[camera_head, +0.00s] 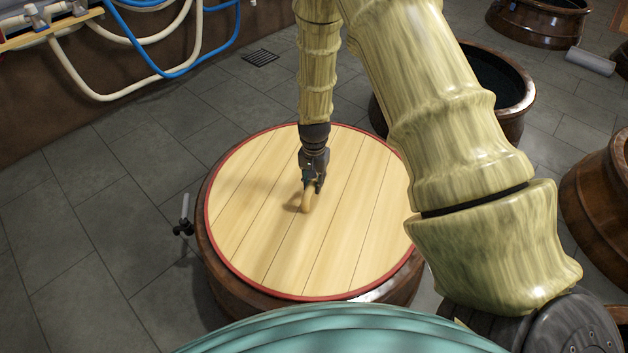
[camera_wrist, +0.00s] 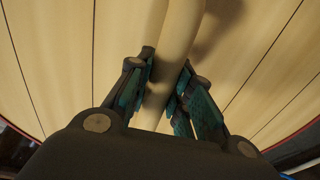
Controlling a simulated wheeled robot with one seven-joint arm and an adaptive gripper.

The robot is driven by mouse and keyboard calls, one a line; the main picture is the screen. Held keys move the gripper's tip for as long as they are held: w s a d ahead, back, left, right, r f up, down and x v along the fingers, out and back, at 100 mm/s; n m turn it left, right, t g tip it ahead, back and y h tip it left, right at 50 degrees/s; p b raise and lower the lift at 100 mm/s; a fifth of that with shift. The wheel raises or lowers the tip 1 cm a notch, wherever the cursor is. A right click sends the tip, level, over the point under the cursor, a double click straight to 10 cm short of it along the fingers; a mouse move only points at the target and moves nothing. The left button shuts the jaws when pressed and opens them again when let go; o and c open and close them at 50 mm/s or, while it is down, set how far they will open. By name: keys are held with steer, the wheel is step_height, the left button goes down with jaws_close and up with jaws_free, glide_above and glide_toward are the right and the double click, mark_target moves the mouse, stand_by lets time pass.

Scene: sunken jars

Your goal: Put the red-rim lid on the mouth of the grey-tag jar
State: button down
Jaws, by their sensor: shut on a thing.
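The red-rim lid (camera_head: 255,225) is a large round disc of pale planks with a thin red edge. It lies flat over a brown jar (camera_head: 225,285), hiding that jar's mouth. I cannot tell whether it rests on it or hangs just above. My gripper (camera_head: 312,188) is at the lid's middle, shut on its curved wooden handle (camera_head: 306,203). In the wrist view the handle (camera_wrist: 178,45) passes between both fingers (camera_wrist: 162,92), with lid planks behind. I see no certain grey tag on the jar under the lid.
An open dark-mouthed jar (camera_head: 513,122) stands behind my arm. Another brown jar (camera_head: 600,200) is at the right edge, and one (camera_head: 535,28) at top right beside a grey cylinder-like piece (camera_head: 590,62). A tap (camera_head: 184,215) sticks out left. Hoses (camera_head: 165,73) hang on the left wall.

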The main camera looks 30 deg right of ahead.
stand_by(0.3)
steer(key=c, duration=1.2)
jaws_free()
steer(key=shift+r, duration=0.1)
step_height(320, 180, up, 12)
steer(key=shift+f, duration=0.1)
